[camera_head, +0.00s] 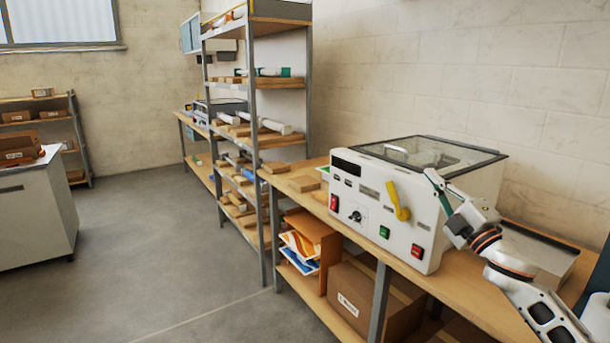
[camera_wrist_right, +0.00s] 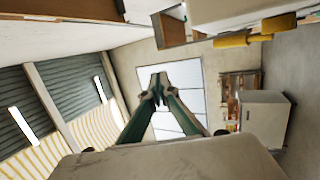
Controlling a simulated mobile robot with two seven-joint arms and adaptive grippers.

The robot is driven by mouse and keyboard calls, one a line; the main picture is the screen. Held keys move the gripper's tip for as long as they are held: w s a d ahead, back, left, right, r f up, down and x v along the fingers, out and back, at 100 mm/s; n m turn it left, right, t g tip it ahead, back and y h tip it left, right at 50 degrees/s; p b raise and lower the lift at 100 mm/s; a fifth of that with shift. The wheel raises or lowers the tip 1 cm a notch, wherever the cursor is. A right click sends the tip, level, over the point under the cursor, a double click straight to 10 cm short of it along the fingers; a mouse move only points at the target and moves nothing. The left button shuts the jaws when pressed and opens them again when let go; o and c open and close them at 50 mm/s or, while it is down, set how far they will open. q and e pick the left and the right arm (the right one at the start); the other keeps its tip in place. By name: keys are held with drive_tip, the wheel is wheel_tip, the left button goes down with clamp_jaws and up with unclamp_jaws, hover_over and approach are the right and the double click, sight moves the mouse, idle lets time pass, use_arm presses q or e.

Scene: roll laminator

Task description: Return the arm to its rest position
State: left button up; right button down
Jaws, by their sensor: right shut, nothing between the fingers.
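The roll laminator (camera_head: 378,230) is a white box with a dark-framed clear lid, standing on a wooden bench. Its front carries a yellow lever (camera_head: 398,202), a knob, a red switch, a green button and a red button. My right gripper (camera_head: 431,174) is raised at the laminator's right front corner, its fingers pointing up and left. Its fingers are together and empty. In the right wrist view the shut fingertips (camera_wrist_right: 158,86) point toward a window, and the yellow lever (camera_wrist_right: 257,36) shows apart from them at the upper right. My left gripper is out of view.
The wooden bench (camera_head: 290,181) runs along the wall. A grey tray (camera_head: 540,250) lies behind my right arm. A cardboard box (camera_head: 375,295) and a paper holder (camera_head: 310,248) sit on the lower shelf. A tall rack (camera_head: 252,120) stands further back.

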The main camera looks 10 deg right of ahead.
drive_tip(key=s+a+f+m+g, duration=0.2)
drive_tip(key=s+a+f+m, duration=0.1)
drive_tip(key=f, duration=0.8)
drive_tip(key=s+a+f+m+g+h, duration=0.1)
drive_tip(key=s+a+f+m+g, duration=0.2)
drive_tip(key=f, duration=0.8)
drive_tip(key=s+a+f+m, duration=0.2)
drive_tip(key=s+a+f, duration=0.2)
drive_tip(key=f, duration=0.6)
drive_tip(key=s+a+f+m+g, duration=0.3)
drive_tip(key=s+a+f, duration=0.3)
drive_tip(key=s+f, duration=0.4)
drive_tip(key=s+a+f+m+g, duration=0.3)
drive_tip(key=s+a+f, duration=0.3)
drive_tip(key=s+f, duration=0.5)
drive_tip(key=shift+s+a+f+m+g, duration=0.15)
drive_tip(key=shift+s+a+m+g, duration=0.15)
drive_tip(key=shift+s, duration=0.95)
